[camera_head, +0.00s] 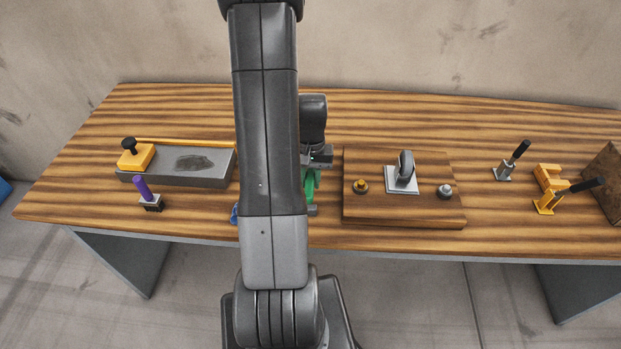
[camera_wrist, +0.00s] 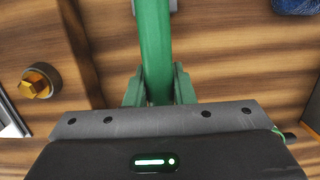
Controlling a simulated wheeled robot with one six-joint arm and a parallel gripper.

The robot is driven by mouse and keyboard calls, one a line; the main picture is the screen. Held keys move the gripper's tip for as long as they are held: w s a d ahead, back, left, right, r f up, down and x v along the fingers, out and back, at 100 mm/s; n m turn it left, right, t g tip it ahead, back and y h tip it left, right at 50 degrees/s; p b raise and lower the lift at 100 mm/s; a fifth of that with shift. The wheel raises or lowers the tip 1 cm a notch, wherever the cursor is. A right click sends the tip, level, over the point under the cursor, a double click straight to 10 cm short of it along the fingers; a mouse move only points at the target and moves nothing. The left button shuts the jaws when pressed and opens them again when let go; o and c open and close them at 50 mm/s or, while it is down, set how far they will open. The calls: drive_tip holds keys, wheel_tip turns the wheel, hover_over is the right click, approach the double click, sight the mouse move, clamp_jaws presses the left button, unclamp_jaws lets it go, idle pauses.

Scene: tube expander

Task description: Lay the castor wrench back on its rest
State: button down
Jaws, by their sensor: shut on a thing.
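My gripper (camera_wrist: 158,88) is shut on a green bar, which I take to be the castor wrench (camera_wrist: 154,40). In the wrist view the bar runs from between the fingers to the top edge, where a grey piece (camera_wrist: 146,6) shows at its end. In the head view, green (camera_head: 313,184) shows just right of my arm, left of the wooden block, with a small grey piece (camera_head: 312,210) at its near end. I cannot tell whether that grey piece is the wrench's head or its rest. My arm hides much of this spot.
Right of it, the raised wooden block (camera_head: 400,215) carries a castor (camera_head: 404,165), a yellow bolt (camera_head: 361,186) and a grey bolt (camera_head: 445,191). A blue thing (camera_head: 234,214) is half hidden left. Further left are a grey tray (camera_head: 190,179) and purple-handled tool (camera_head: 141,187); black-handled tools (camera_head: 504,170) stand right.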

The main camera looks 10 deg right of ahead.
drive_tip(key=shift+f+b, duration=0.95)
drive_tip(key=shift+f, duration=0.05)
idle(0.5)
drive_tip(key=c, duration=1.1)
unclamp_jaws()
drive_tip(key=shift+c, duration=0.2)
drive_tip(key=shift+r, duration=0.15)
drive_tip(key=r+p, duration=0.3)
drive_tip(key=r, duration=0.2)
drive_tip(key=w+r+p, duration=0.1)
drive_tip(key=r+p, duration=0.1)
drive_tip(key=shift+d+r+p, duration=0.15)
drive_tip(key=shift+r+p, duration=0.2)
drive_tip(key=shift+r, duration=0.05)
drive_tip(key=shift+f, duration=0.15)
drive_tip(key=f+b, duration=0.4)
drive_tip(key=f, duration=0.1)
drive_tip(key=s+f+b, duration=0.1)
drive_tip(key=f, duration=0.1)
drive_tip(key=shift+f+b, duration=0.4)
drive_tip(key=shift+r, duration=0.2)
